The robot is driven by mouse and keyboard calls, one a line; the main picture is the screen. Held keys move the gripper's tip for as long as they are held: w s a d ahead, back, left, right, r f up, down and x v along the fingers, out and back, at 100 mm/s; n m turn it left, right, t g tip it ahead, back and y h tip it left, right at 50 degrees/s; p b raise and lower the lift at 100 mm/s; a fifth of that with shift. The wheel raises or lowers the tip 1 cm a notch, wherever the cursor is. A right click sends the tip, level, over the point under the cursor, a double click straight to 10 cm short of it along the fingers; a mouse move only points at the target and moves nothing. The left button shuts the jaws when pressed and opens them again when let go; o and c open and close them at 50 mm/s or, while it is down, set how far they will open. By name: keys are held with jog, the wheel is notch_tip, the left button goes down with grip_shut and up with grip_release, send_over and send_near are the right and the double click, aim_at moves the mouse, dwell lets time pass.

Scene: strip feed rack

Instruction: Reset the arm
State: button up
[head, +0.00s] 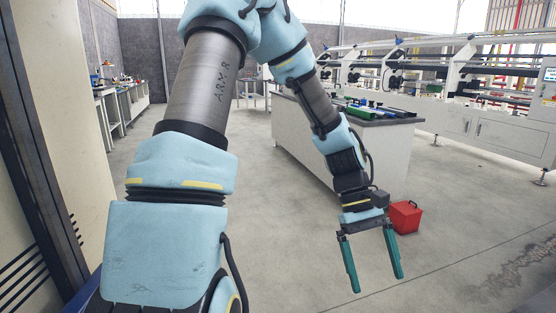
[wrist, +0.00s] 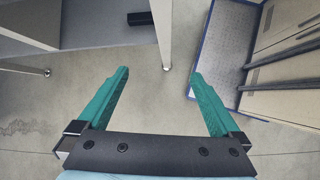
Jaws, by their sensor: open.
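My gripper (head: 373,268) hangs at the end of my raised, bent arm in the head view, with its two teal fingers pointing down over bare floor. The fingers are spread wide apart with nothing between them. In the wrist view my gripper (wrist: 160,75) also shows open and empty, with the grey floor visible between the fingertips. My arm covers much of the middle of the head view.
A red box (head: 405,217) stands on the floor just behind my gripper. A grey-topped workbench (head: 375,122) holds several items. A long white machine (head: 478,128) stands at the right. Benches (head: 128,98) line the left wall. A blue-edged panel (wrist: 222,45) shows in the wrist view.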

jog(key=w+a+r+m+t+p, duration=0.1)
jog(key=w+a+t, duration=0.1)
jog(key=a, duration=0.5)
jog(key=w+a+r+t+y+p, duration=0.1)
jog(key=w+a+r+t, duration=0.1)
jog(key=a, duration=0.6)
jog(key=w+t, duration=0.1)
jog(key=w, duration=0.1)
jog(key=shift+w+r+m, duration=0.25)
jog(key=shift+w+m, duration=0.1)
jog(key=shift+m, duration=0.05)
jog(key=a+r+t, duration=0.1)
jog(key=a, duration=0.2)
jog(key=a+r+m+t+y, duration=0.1)
jog(key=a+r, duration=0.1)
jog(key=a, duration=0.2)
jog(key=w+a+r+t+p, duration=0.1)
jog(key=a, duration=0.2)
jog(key=shift+a+r, duration=0.2)
jog(key=shift+a, duration=0.05)
